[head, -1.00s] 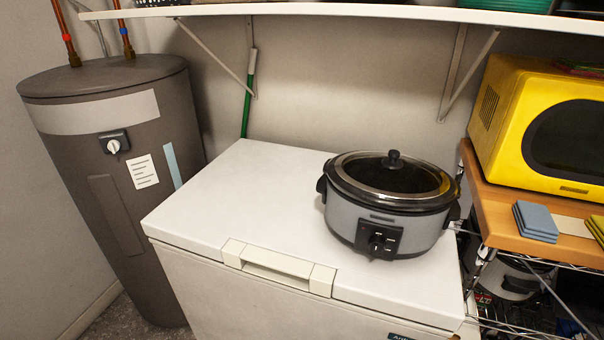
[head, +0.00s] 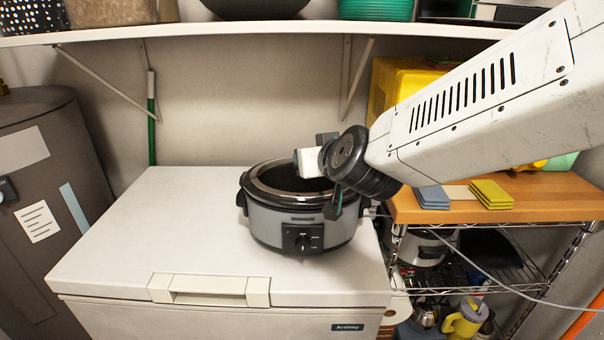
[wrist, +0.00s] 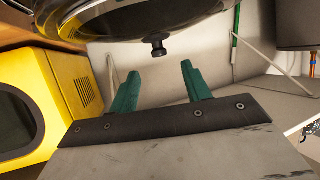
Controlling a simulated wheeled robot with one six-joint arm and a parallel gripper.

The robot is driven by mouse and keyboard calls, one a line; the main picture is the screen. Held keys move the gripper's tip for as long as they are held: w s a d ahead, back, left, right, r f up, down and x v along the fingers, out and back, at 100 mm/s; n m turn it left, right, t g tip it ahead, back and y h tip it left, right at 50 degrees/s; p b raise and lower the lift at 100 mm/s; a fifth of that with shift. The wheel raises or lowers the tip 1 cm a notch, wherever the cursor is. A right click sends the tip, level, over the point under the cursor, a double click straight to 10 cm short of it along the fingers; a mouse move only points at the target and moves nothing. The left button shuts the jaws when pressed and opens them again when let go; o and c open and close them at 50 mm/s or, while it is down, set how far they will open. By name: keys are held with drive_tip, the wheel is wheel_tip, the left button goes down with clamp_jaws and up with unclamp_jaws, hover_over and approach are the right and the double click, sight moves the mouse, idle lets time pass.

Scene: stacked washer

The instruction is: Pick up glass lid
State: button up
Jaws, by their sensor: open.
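The glass lid (head: 275,182) with its metal rim sits on the grey slow cooker (head: 285,224), on the white chest freezer. My arm comes in from the right, and its wrist hides the lid's right part and its knob in the head view. In the wrist view the lid (wrist: 105,18) fills the top, and its dark knob (wrist: 158,47) shows just beyond and between my fingertips. My gripper (wrist: 159,70) is open, its two green fingers apart with nothing between them. No contact with the knob shows.
The freezer top (head: 140,225) is clear to the left. A wooden-topped rack (head: 540,200) with sponges and a yellow microwave (head: 395,85) stands at right. A loaded shelf (head: 230,32) hangs above at the back.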

drive_tip(key=x, duration=0.2)
drive_tip(key=shift+w+a, duration=0.1)
drive_tip(key=shift+w, duration=0.15)
drive_tip(key=shift+f+x, duration=0.2)
drive_tip(key=shift+x, duration=2.6)
clamp_jaws()
drive_tip(key=shift+r, duration=0.1)
